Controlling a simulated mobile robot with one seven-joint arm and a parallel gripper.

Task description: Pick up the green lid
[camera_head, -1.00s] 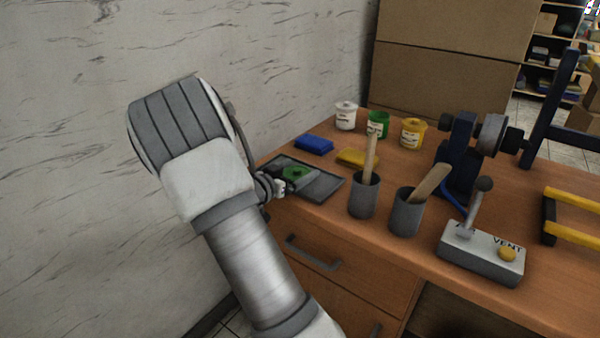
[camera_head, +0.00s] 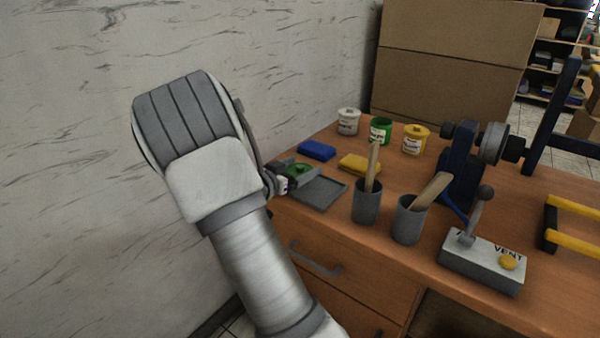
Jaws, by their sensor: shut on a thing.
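The green lid (camera_head: 297,169) is a small round disc above the left part of the grey tray (camera_head: 322,194). My gripper (camera_head: 296,173) is shut on the lid, with dark fingers at its near and far sides. The lid appears raised a little above the tray, though the exact gap is hard to judge. My arm hides the tray's left end. An open-looking green pot (camera_head: 381,131) stands at the back of the desk.
A blue sponge (camera_head: 317,150) and a yellow sponge (camera_head: 359,163) lie behind the tray. A white pot (camera_head: 348,121) and a yellow pot (camera_head: 415,139) flank the green pot. Two grey cups (camera_head: 367,203) (camera_head: 408,222) with wooden sticks and a vent box (camera_head: 482,262) stand to the right.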

